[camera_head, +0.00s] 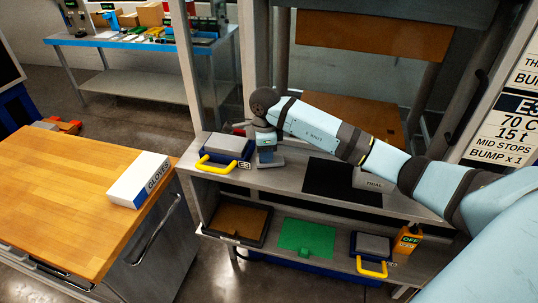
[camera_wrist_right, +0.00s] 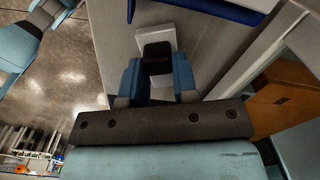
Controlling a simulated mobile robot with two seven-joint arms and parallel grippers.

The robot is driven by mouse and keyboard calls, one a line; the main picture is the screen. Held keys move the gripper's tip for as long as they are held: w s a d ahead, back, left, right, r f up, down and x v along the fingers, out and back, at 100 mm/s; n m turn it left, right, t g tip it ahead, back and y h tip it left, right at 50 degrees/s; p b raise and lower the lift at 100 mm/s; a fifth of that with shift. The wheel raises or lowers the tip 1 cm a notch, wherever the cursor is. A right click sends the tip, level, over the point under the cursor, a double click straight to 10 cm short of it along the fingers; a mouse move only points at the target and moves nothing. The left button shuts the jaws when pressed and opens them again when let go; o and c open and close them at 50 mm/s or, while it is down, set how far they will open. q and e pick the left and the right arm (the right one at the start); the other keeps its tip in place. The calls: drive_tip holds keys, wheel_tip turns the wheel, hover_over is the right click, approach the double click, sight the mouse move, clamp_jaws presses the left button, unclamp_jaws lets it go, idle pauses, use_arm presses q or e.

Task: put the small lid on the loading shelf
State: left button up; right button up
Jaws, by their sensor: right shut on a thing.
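My right gripper (camera_head: 267,150) is over the left part of the upper grey shelf (camera_head: 305,180). It is shut on the black handle (camera_wrist_right: 158,52) of a small light grey lid (camera_wrist_right: 155,34); the lid also shows below the fingers in the head view (camera_head: 270,161). The lid is level and at or just above the shelf surface; I cannot tell if it touches. It is right beside the blue box with a yellow handle (camera_head: 222,161). I cannot tell which shelf is the loading shelf. My left gripper is not in view.
A black mat (camera_head: 335,176) and a grey block marked TRIAL (camera_head: 372,181) are further right on the upper shelf. Below are a brown panel (camera_head: 240,219), a green mat (camera_head: 306,236) and another yellow-handled blue box (camera_head: 371,254). A wooden table (camera_head: 70,190) with a GLOVES box (camera_head: 139,180) is left.

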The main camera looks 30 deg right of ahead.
drive_tip(key=shift+w+d+f, duration=0.1)
drive_tip(key=shift+d+f, duration=0.05)
drive_tip(key=shift+f, duration=0.35)
drive_tip(key=shift+w+d, duration=0.1)
drive_tip(key=shift+a, duration=0.2)
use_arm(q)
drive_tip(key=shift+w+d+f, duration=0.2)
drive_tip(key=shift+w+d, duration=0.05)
use_arm(e)
drive_tip(key=o, duration=0.9)
drive_tip(key=shift+d+f, duration=0.1)
drive_tip(key=shift+o, duration=0.2)
